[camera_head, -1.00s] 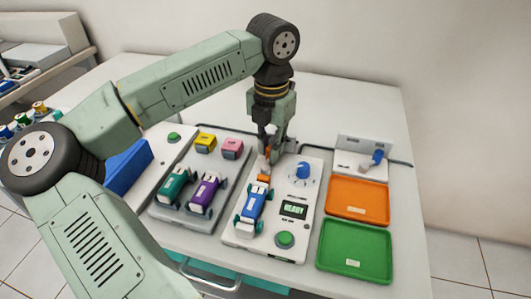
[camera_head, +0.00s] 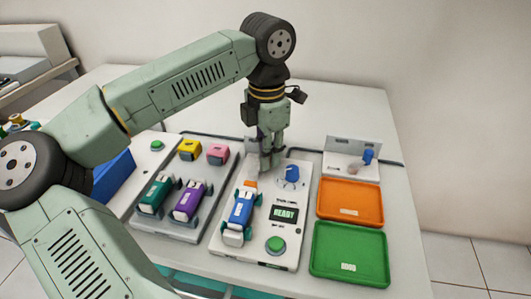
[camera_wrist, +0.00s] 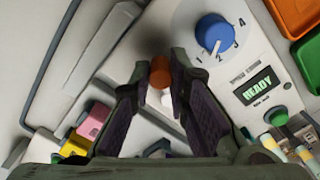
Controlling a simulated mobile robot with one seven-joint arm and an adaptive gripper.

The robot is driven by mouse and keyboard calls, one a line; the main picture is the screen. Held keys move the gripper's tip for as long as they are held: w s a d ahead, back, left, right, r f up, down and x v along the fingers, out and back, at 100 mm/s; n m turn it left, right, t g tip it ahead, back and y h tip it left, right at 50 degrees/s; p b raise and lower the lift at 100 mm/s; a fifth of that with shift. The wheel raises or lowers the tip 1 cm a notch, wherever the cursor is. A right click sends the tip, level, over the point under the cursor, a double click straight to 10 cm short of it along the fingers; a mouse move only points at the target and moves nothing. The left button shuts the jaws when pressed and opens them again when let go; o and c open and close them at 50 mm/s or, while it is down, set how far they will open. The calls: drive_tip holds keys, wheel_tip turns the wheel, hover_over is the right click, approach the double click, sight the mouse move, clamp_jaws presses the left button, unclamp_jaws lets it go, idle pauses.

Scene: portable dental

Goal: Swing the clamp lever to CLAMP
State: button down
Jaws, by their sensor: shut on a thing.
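My gripper (camera_head: 268,166) points down at the back of the white test station (camera_head: 268,250). In the wrist view its fingers (camera_wrist: 160,82) are shut on an orange round knob (camera_wrist: 160,70), which appears to be the clamp lever's end. The fingers hide the lever in the head view, and no CLAMP marking is readable. A blue cartridge-like piece (camera_head: 241,208) lies on the station in front of the gripper, with an orange part (camera_head: 250,185) at its back end. A blue dial (camera_head: 291,174) is right of the gripper; the display (camera_head: 284,214) reads READY.
A green button (camera_head: 275,244) is at the station's front. An orange tray (camera_head: 350,210) and a green tray (camera_head: 348,262) lie to the right, below a panel with a blue lever (camera_head: 368,157). Left is a grey rack (camera_head: 170,222) with coloured pieces.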

drive_tip(key=shift+d, duration=0.1)
drive_tip(key=c, duration=1.5)
unclamp_jaws()
wheel_tip(320, 180, up, 12)
drive_tip(key=shift+r, duration=0.1)
drive_tip(key=shift+s, duration=0.15)
